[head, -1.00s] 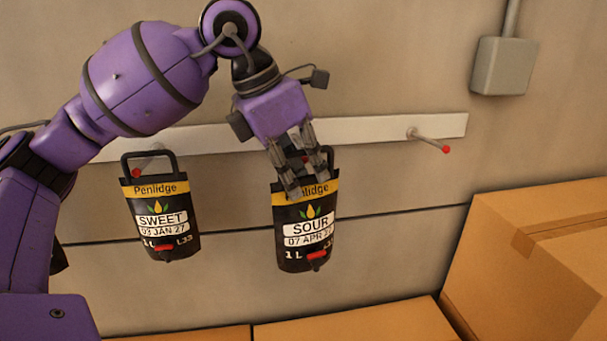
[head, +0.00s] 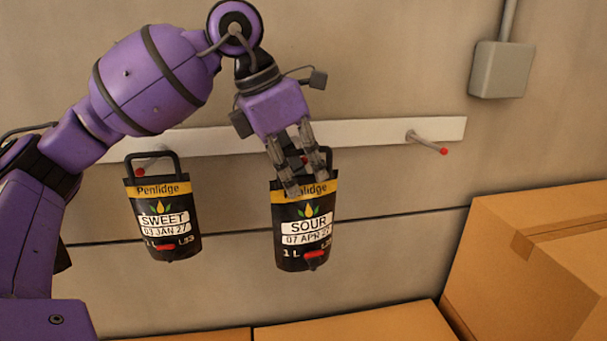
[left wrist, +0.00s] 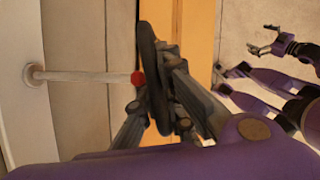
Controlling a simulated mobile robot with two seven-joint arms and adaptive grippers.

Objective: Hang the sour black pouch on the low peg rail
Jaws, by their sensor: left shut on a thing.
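The sour black pouch (head: 306,240) hangs upright from my left gripper (head: 306,192), its label facing out, in front of the peg rail (head: 370,134). The fingers are shut on its black handle. In the left wrist view the handle (left wrist: 152,70) stands edge-on between the fingers, right at the red tip of a peg (left wrist: 85,76). I cannot tell whether the tip has entered the loop. In the head view the gripper mostly hides this peg. My right gripper (left wrist: 262,39) shows small in the left wrist view, open and empty.
A sweet black pouch (head: 163,222) hangs at the left peg, close beside my left arm. The right peg (head: 428,142) is bare. Cardboard boxes (head: 545,255) stand at the lower right and along the bottom. A grey box (head: 502,70) is on the wall.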

